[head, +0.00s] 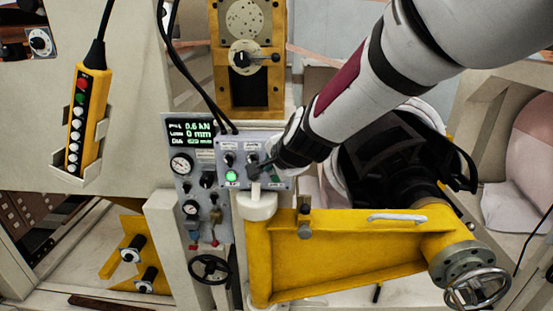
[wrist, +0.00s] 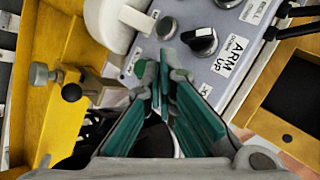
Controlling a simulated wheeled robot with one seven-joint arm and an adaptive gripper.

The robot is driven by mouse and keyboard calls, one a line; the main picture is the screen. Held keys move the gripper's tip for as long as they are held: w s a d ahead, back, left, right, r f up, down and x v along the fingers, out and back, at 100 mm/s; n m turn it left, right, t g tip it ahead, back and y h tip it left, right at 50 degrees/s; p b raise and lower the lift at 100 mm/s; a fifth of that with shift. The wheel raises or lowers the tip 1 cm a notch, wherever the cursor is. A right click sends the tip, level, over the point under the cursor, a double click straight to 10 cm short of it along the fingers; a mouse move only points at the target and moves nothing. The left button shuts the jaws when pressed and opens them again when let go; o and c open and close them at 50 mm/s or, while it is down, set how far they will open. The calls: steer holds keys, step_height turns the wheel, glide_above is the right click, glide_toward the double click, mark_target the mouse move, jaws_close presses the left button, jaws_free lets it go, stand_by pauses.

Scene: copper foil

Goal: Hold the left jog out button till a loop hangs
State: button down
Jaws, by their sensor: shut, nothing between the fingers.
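The control panel (head: 282,184) is a small grey box with knobs and a lit green button (head: 231,177) at its lower left. Its labels are too small to read in the head view, so I cannot tell which control is the left jog out button. My gripper (head: 257,170) is shut and empty at the panel's front, and hides part of it. In the wrist view, the green-padded fingers (wrist: 163,78) point at the panel (wrist: 258,50); contact is unclear. A round grey button (wrist: 167,27) and a black knob marked ARM UP (wrist: 199,41) lie beyond them. The display (head: 196,133) reads Loop 0 mm.
A yellow arm (head: 345,250) with a handwheel (head: 477,288) stands below and right of the panel. A yellow pendant (head: 88,120) hangs at the left. Black cables run down to the panel's top. A dark roll lies behind my arm.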

steer(key=shift+w, duration=0.4)
steer(key=shift+w+d, duration=0.1)
steer(key=shift+w, duration=0.35)
stand_by(2.1)
stand_by(0.4)
steer(key=shift+s, duration=0.9)
steer(key=shift+s, duration=0.1)
steer(key=shift+s+p, duration=0.4)
steer(key=shift+s, duration=2)
